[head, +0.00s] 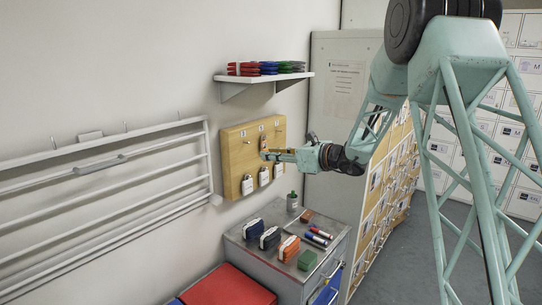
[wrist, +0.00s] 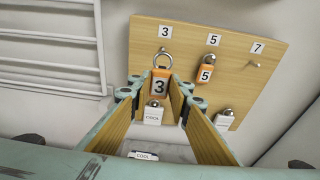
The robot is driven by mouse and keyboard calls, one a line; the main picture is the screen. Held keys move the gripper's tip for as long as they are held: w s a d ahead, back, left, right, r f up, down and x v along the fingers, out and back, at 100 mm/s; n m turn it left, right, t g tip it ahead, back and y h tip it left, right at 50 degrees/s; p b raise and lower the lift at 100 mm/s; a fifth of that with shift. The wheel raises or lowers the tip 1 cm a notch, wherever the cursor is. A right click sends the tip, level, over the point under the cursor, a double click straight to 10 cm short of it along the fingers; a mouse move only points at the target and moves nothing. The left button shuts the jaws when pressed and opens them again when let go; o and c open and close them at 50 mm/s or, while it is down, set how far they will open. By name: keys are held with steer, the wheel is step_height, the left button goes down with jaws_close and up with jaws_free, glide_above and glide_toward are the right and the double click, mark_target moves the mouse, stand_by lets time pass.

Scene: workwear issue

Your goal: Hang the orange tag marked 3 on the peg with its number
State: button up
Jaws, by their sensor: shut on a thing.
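The orange tag marked 3 (wrist: 160,83) is upright between the fingers of my gripper (wrist: 159,92), which is shut on it. Its metal ring (wrist: 163,59) stands up above the fingers, just below the 3 label (wrist: 165,32) on the wooden peg board (wrist: 190,39). I cannot tell whether the ring is around the peg there or only in front of it. In the head view my gripper (head: 268,155) is at the front of the board (head: 233,160); the held tag is too small there to make out.
An orange tag marked 5 (wrist: 205,75) hangs under the 5 label. The peg (wrist: 256,64) under the 7 label is bare. White tags (wrist: 153,114) hang along the lower row. A shelf (head: 262,78) is above; a cabinet (head: 262,222) with pouches and markers stands below.

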steer(key=shift+w+a, duration=0.15)
steer(key=shift+a, duration=0.05)
steer(key=shift+r+p+x, duration=0.15)
steer(key=shift+p+x, duration=0.35)
steer(key=shift+x, duration=1.75)
steer(key=shift+r+p+x, duration=0.15)
steer(key=shift+p+x, duration=0.3)
steer(key=shift+x, duration=1.8)
steer(key=shift+w+a, duration=0.15)
steer(key=o, duration=0.8)
steer(key=shift+o, duration=0.2)
steer(key=shift+d, duration=0.2)
steer(key=v, duration=1.1)
steer(key=shift+s+d, duration=0.25)
steer(key=shift+s, duration=0.1)
